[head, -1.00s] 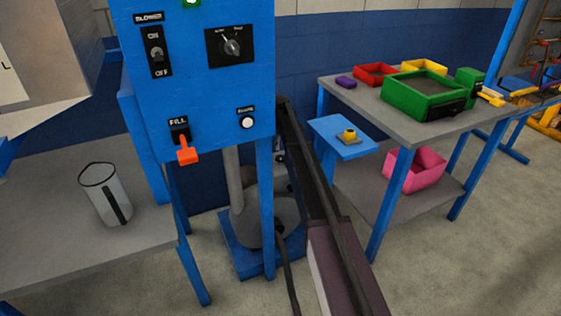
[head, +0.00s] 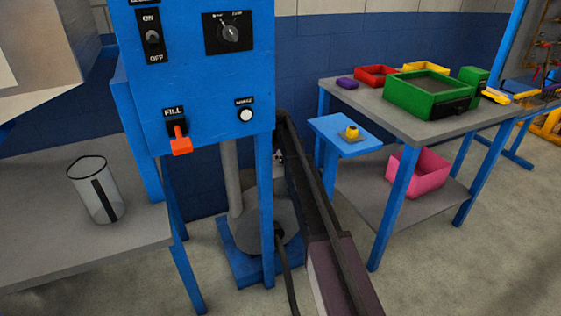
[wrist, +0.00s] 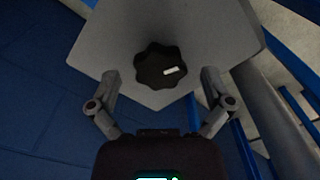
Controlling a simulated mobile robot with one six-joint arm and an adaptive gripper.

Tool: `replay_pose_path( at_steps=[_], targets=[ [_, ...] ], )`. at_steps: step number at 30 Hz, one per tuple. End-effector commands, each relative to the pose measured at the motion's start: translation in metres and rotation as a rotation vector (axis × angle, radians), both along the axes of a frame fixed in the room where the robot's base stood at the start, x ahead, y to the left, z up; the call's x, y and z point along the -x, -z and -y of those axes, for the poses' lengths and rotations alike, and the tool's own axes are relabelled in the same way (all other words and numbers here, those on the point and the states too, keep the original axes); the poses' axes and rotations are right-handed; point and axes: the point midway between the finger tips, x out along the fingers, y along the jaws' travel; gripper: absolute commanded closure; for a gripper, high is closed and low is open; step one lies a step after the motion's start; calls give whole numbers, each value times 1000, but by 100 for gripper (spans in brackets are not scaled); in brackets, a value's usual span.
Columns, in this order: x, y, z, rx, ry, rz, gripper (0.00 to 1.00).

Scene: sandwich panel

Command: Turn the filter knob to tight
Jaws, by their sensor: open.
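The filter knob (wrist: 161,66) shows in the wrist view as a black lobed knob with a white mark, on a pale grey angular housing (wrist: 215,30). The white mark points to the right and slightly up. My gripper (wrist: 160,78) is open in the wrist view, with one finger on each side of the knob's lower part. I cannot tell how deep the fingers reach or whether they touch it. No tight or loose label is readable. In the head view I cannot make out the knob.
A blue control panel (head: 195,85) with switches, a dial (head: 229,33) and an orange lever (head: 181,143) stands at the left. A clear jug (head: 95,190) is on the left bench. The right table (head: 350,95) holds colored bins. Blue posts stand close right in the wrist view.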

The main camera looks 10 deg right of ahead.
Motion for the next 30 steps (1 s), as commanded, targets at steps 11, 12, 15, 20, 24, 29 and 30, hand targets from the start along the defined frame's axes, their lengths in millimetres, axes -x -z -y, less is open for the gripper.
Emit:
replay_pose_path(
  at_steps=[11, 12, 15, 20, 24, 29, 30],
  targets=[
    [0, 2, 0, 0, 0, 0, 0],
    [0, 2, 0, 0, 0, 0, 6],
    [0, 2, 0, 0, 0, 0, 36],
    [0, 2, 0, 0, 0, 0, 79],
    [0, 2, 0, 0, 0, -1, 79],
    [1, 2, 0, 0, 11, -1, 79],
    [1, 2, 0, 0, 18, -1, 79]
  ],
)
